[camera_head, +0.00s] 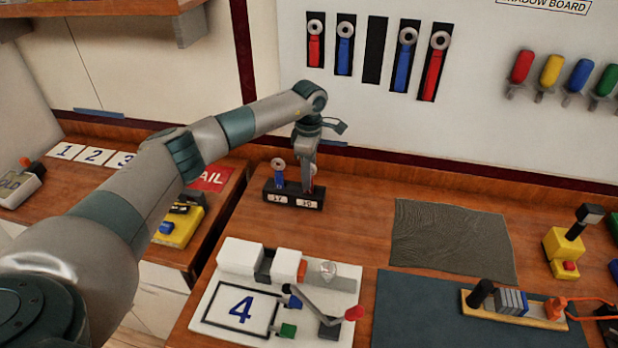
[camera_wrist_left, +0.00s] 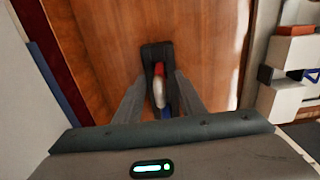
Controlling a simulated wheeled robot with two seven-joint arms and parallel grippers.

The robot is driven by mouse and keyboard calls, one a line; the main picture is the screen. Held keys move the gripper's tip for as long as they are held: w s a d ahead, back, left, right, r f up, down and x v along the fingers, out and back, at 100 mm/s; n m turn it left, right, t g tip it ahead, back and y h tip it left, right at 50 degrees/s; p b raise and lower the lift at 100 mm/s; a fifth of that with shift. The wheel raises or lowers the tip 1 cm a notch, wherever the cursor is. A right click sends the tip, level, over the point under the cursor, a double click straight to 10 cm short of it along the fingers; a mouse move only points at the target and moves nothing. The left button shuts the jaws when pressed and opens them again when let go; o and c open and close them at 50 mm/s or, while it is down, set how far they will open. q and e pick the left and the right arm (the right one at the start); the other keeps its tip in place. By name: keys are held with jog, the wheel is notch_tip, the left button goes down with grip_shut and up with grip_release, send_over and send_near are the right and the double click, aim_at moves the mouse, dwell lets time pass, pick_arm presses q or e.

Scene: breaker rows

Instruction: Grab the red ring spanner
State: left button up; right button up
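A low black rack (camera_head: 283,198) with labels 17 and what looks like 16 stands on the bench. A blue-handled ring spanner (camera_head: 278,173) stands upright in its left slot. My left gripper (camera_head: 309,180) is over the right slot and mostly hides what stands there. In the left wrist view, a red handle (camera_wrist_left: 159,69) with a pale end shows in the rack, and a bit of blue (camera_wrist_left: 168,112) shows nearer the palm. My left fingers (camera_wrist_left: 160,80) are apart, one on each side of the rack. I cannot tell whether they touch the red spanner. My right gripper is out of view.
The shadow board (camera_head: 455,60) behind holds several red and blue ring spanners and one empty black outline (camera_head: 375,50). A white fixture with a lever (camera_head: 318,305) stands in front of the rack. A grey mat (camera_head: 455,240) lies to the right.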

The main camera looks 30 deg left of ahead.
pick_arm(q)
jog(key=shift+f, duration=0.7)
grip_shut()
jog(key=shift+r+b, duration=0.65)
jog(key=shift+r, duration=0.15)
notch_tip(320, 180, up, 2)
jog(key=shift+w+d+r+b, duration=0.1)
jog(key=shift+d+r+b, duration=0.1)
jog(key=shift+b, duration=0.7)
jog(key=d+r+b, duration=0.4)
jog(key=d+r, duration=0.3)
jog(key=d, duration=0.4)
jog(key=shift+w+d+b, duration=0.2)
jog(key=shift+w+b, duration=0.2)
